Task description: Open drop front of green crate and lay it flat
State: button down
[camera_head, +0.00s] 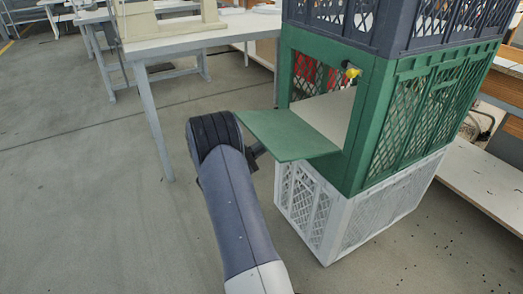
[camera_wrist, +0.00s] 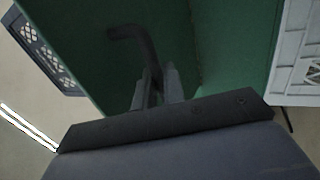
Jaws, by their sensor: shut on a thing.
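The green crate (camera_head: 362,148) sits in the middle of a stack. Its drop front (camera_head: 288,133) is swung down and juts out from the opening, roughly level. In the wrist view the green panel (camera_wrist: 85,45) fills much of the upper part, with a dark bent handle (camera_wrist: 135,36) on it. My gripper (camera_wrist: 155,92) is shut on the handle. In the head view my gripper (camera_head: 256,150) is at the panel's outer left edge, mostly hidden by my arm.
A dark blue crate (camera_head: 395,25) is stacked on top and a white crate (camera_head: 345,215) underneath. A red thing (camera_head: 305,70) shows inside the green crate. A yellow piece (camera_head: 352,72) is at the opening's upper right corner. A white table (camera_head: 190,38) stands behind left. Floor at left is clear.

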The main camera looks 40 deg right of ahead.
jog(key=shift+f+h+b, duration=0.4)
jog(key=shift+f+b, duration=0.25)
jog(key=shift+f, duration=0.05)
jog(key=c, duration=1.6)
grip_release()
jog(key=shift+d, duration=0.1)
jog(key=shift+c, duration=0.2)
jog(key=p+v, duration=0.2)
jog(key=v, duration=0.8)
jog(key=shift+a+f, duration=0.15)
jog(key=shift+a, duration=0.2)
